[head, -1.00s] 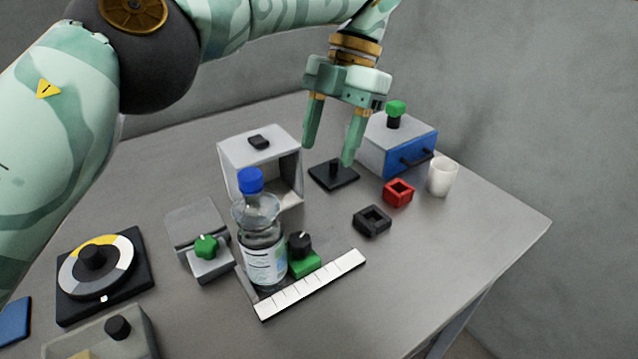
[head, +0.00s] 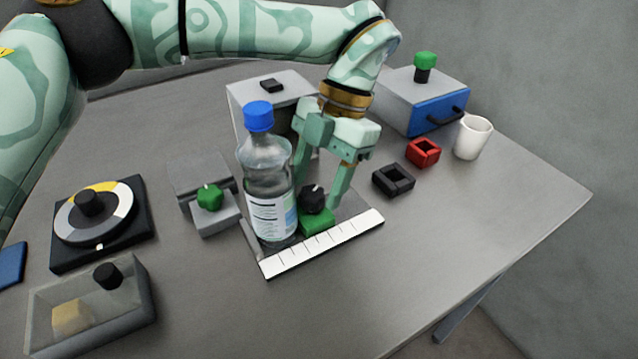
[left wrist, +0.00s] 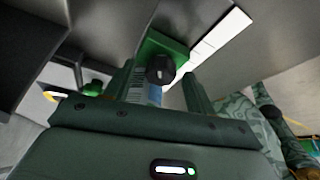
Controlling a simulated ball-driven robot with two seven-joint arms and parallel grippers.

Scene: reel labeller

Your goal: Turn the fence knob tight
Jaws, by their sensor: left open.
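The fence knob (head: 313,199) is black with a pale pointer mark. It sits on a green block (head: 318,220) behind the white ruler strip (head: 322,243), just right of the clear bottle (head: 268,190) with a blue cap. My left gripper (head: 319,190) is open and points down over the knob, with one finger on each side of it in the head view. In the left wrist view the knob (left wrist: 160,69) shows between the fingertips (left wrist: 156,80), near their ends. I cannot tell whether the fingers touch it. My right gripper is not in view.
The bottle stands close to the left finger. A grey open box (head: 240,95) is behind, and a green-knobbed clamp (head: 210,197) stands to the left. A black square ring (head: 393,181), a red one (head: 423,152) and a white cup (head: 473,138) are to the right. The front right table is clear.

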